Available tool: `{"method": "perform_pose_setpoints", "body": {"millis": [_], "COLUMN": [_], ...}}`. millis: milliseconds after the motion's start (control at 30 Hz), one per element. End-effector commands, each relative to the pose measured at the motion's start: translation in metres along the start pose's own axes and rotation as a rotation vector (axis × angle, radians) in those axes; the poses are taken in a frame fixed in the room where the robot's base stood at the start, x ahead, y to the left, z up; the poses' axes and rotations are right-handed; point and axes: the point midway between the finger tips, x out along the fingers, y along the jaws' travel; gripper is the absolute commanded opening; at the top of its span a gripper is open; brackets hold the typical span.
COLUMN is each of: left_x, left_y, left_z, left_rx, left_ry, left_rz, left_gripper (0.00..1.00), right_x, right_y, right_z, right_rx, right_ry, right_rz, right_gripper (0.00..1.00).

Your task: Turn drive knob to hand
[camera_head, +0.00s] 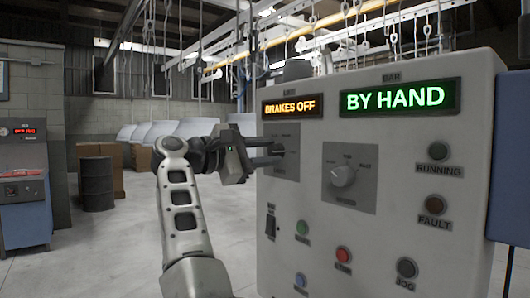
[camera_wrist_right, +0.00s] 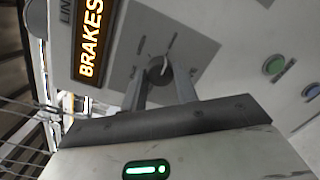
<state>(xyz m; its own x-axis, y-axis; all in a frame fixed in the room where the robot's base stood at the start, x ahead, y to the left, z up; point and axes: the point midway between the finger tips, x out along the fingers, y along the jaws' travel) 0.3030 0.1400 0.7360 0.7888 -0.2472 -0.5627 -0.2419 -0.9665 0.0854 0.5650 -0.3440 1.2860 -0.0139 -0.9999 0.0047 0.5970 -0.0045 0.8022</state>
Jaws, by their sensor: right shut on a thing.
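My right gripper (camera_head: 268,154) reaches the grey control panel (camera_head: 400,262) from the left. In the right wrist view its two fingers (camera_wrist_right: 158,92) close on both sides of a small dark round knob (camera_wrist_right: 158,68), on a grey plate under the lit "BRAKES OFF" sign (camera_head: 291,106). In the head view the fingers partly hide this knob. A larger grey knob (camera_head: 344,175) sits on its own plate to the right, apart from the gripper, below the green lit "BY HAND" sign (camera_head: 400,97). I cannot read which plate is marked drive. My left gripper is not in view.
The panel also has running (camera_head: 438,151) and fault (camera_head: 435,205) lamps, a red button (camera_head: 344,254), a jog button (camera_head: 406,267) and a dark switch (camera_head: 271,224). Hooks hang from overhead rails. A barrel (camera_head: 96,184) and a blue machine (camera_head: 24,210) stand left; the floor between is clear.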

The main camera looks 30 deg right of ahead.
Motion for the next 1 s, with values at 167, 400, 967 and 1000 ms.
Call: {"method": "perform_pose_setpoints", "body": {"millis": [167,400,967,1000], "left_x": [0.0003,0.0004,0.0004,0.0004], "left_y": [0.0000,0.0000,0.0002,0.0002], "left_z": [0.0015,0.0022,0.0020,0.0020], "left_rx": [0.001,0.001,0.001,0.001], "left_ry": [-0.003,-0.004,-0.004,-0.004], "left_rz": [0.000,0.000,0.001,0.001], "left_gripper": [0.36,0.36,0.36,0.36], "right_x": [-0.0002,-0.0002,-0.0002,-0.0002], "right_y": [-0.0017,-0.0016,-0.0006,-0.0005], "right_z": [-0.0015,-0.0014,-0.0006,-0.0005], "right_rx": [0.044,0.063,0.063,0.063], "right_ry": [0.005,0.006,0.005,0.004], "right_rz": [-0.008,-0.010,-0.007,-0.006], "right_gripper": [0.07,0.07,0.51,0.51]}}
